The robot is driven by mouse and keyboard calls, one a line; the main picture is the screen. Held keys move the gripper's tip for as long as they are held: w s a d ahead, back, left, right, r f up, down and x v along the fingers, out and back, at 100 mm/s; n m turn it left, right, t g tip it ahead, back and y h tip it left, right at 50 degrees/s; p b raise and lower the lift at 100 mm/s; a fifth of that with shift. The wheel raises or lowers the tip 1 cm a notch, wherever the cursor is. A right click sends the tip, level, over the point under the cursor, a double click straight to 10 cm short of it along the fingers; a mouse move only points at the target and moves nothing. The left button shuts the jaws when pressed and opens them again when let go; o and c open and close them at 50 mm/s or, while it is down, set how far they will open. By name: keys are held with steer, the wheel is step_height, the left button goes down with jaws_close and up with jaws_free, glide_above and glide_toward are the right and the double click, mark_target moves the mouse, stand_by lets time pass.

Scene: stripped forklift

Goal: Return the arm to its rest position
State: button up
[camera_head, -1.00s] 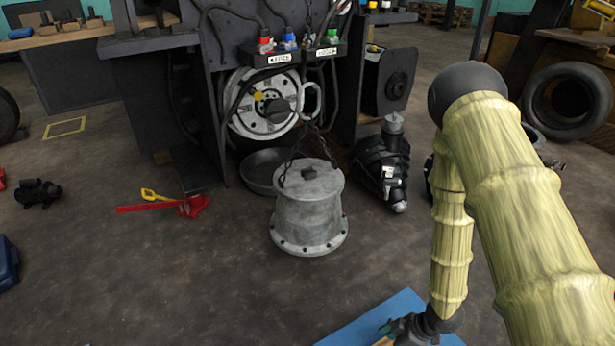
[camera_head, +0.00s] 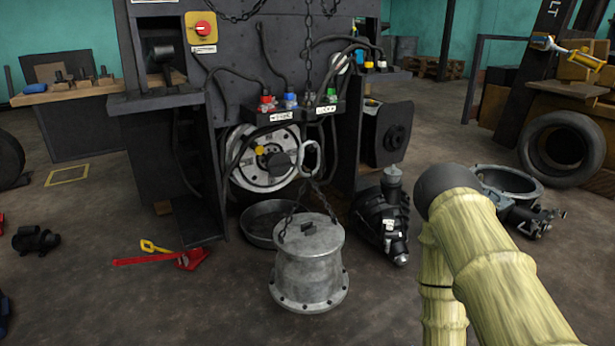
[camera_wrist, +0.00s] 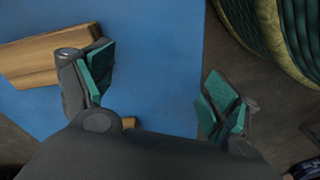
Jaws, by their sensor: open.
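My gripper (camera_wrist: 155,95) shows in the wrist view with its two teal-padded fingers spread apart and nothing between them. It is over a blue surface (camera_wrist: 165,45). A wooden block (camera_wrist: 38,62) lies on that surface beside the left finger, and I cannot tell whether they touch. In the head view my arm (camera_head: 490,255), in a straw-coloured cover, reaches up from the lower right and bends at a dark elbow. My gripper is out of the head view.
The stripped forklift (camera_head: 270,70) stands ahead with cables and chains. A grey metal housing (camera_head: 310,265) hangs or stands on a chain before it. A red tool (camera_head: 165,258) lies on the floor at left. A ring-shaped part (camera_head: 505,183) and tyre (camera_head: 570,150) are at right.

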steer(key=s, duration=0.1)
steer(key=s+m, duration=0.1)
steer(key=s+h, duration=0.1)
steer(key=shift+s+d+r+m+g, duration=0.25)
steer(key=shift+s+d+m+g, duration=0.05)
steer(key=shift+s+d, duration=0.05)
steer(key=shift+w+r+p, duration=0.15)
steer(key=shift+r+p, duration=0.55)
steer(key=shift+p, duration=0.1)
step_height(320, 180, up, 37)
steer(key=p, duration=3.6)
steer(key=shift+f+p, duration=0.2)
steer(key=shift+p, duration=0.1)
steer(key=shift+c, duration=0.3)
